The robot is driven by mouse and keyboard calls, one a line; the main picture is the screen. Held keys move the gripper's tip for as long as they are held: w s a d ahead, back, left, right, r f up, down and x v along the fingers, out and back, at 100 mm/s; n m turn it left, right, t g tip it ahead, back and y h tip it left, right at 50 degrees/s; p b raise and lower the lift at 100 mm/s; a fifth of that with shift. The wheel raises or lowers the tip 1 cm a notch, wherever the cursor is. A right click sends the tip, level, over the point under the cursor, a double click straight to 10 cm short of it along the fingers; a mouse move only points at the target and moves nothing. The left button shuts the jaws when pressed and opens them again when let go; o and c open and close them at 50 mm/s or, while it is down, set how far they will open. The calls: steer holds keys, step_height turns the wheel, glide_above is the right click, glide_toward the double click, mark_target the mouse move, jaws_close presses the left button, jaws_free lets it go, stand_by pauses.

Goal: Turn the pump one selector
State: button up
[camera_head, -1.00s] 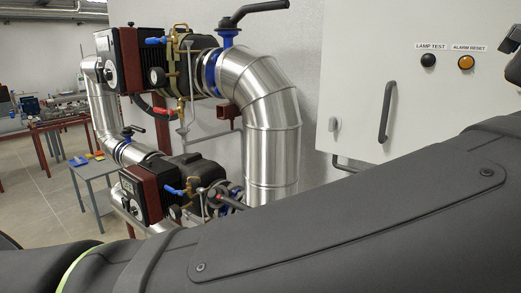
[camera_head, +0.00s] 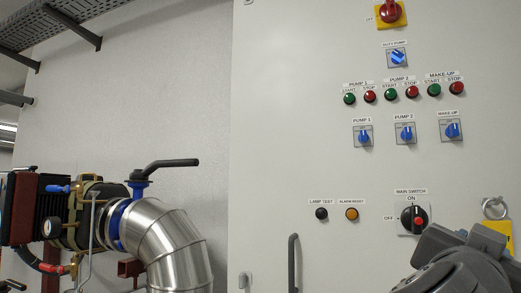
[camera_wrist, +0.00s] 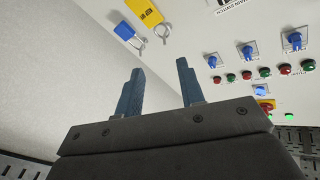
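The pump one selector (camera_head: 364,136) is a blue knob on a grey square plate, under the label PUMP 1 on the light grey cabinet. Its blue handle looks about upright. In the wrist view, which is turned over, it appears to be the blue knob (camera_wrist: 294,41) farthest right in the row. My gripper (camera_wrist: 160,66) shows two blue-grey fingers spread apart, with nothing between them. It is open and clear of the selector, which lies to the right of the fingers in that view. In the head view dark parts of my arm fill the lower right corner; the fingertips cannot be made out there.
Pump 2 (camera_head: 406,133) and make-up (camera_head: 452,131) selectors sit alongside, with green and red buttons above. The main switch (camera_head: 413,219) is lower. A key ring (camera_head: 493,208) with a yellow tag hangs at right. A cabinet handle (camera_head: 293,262) and pipe (camera_head: 165,245) stand left.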

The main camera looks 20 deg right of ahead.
steer(key=d+r+m+g+h, duration=0.1)
steer(key=d+r+g+h, duration=0.1)
steer(key=d+g+h, duration=0.1)
steer(key=n+t+y, duration=0.2)
steer(key=n+t, duration=1)
steer(key=t, duration=0.5)
glide_toward(364, 140)
steer(key=shift+g, duration=0.4)
steer(key=x, duration=0.9)
steer(key=shift+w+r, duration=0.15)
steer(key=shift+r, duration=0.3)
jaws_close()
